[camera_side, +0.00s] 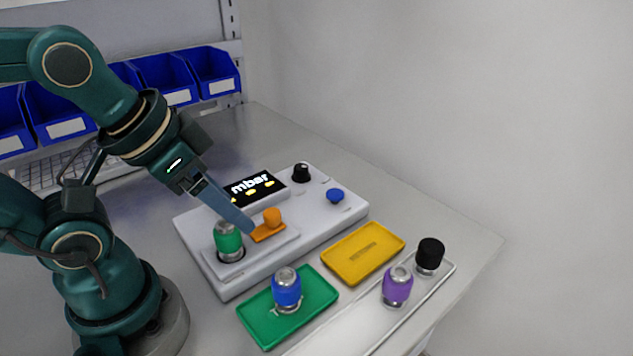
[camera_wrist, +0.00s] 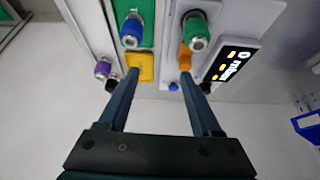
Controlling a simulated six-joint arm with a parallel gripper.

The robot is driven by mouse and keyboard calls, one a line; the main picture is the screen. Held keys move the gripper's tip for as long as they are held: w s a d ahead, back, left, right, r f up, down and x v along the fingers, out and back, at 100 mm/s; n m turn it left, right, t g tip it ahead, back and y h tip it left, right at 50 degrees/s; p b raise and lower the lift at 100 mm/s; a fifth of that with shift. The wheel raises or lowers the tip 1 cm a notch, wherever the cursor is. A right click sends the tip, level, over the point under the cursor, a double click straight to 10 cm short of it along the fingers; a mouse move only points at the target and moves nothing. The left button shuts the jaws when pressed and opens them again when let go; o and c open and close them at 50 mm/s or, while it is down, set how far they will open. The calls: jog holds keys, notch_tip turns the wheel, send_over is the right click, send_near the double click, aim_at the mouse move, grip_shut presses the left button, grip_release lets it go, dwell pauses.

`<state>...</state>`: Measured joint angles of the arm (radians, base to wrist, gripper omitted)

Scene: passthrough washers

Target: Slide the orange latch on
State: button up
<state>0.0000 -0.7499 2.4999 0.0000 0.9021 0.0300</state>
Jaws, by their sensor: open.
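The orange latch (camera_side: 270,226) sits on the white device (camera_side: 323,210), with a raised orange knob on a flat orange base. In the wrist view the latch (camera_wrist: 184,57) shows just beyond the tip of the right-hand finger. My gripper (camera_side: 250,230) is at the latch's left side in the side view, its fingertips close to the base. In the wrist view my gripper (camera_wrist: 159,75) has its two fingers apart with nothing between them. I cannot tell whether a finger touches the latch. A green cylinder (camera_side: 228,238) stands in the device beside the latch.
A display (camera_side: 254,187), black knob (camera_side: 302,172) and blue button (camera_side: 335,195) are on the device. A green tray (camera_side: 325,293) holds a blue cylinder (camera_side: 286,287). A yellow tray (camera_side: 362,254) is empty. Purple (camera_side: 397,286) and black (camera_side: 430,253) cylinders stand at right.

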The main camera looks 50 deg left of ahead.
jog(key=m, duration=0.2)
jog(key=m+g, duration=0.5)
jog(key=m, duration=0.2)
send_over(272, 212)
notch_tip(272, 212, down, 3)
jog(key=shift+w+d+f, duration=0.1)
jog(key=shift+f, duration=0.1)
jog(key=shift+f+g, duration=0.3)
jog(key=shift+f, duration=2.6)
grip_shut()
